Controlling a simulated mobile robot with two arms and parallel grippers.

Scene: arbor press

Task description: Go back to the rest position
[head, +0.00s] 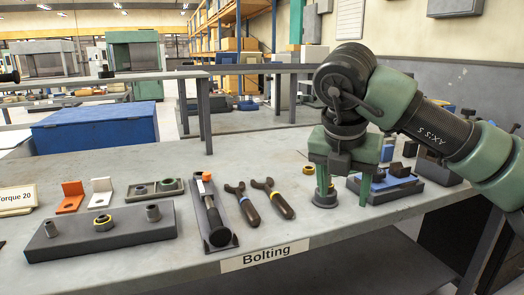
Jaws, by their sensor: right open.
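My right arm comes in from the right. Its gripper (346,188) points down over the right part of the workbench (290,200). Its two fingers stand apart, with nothing seen held between them. My left gripper is not in view.
Two pliers (268,200) and a torque tool in a holder (212,215) lie left of the gripper. A dark plate with sockets (100,232) lies farther left. A blue vise-like block (390,183) is close on the right. A blue box (95,128) stands behind.

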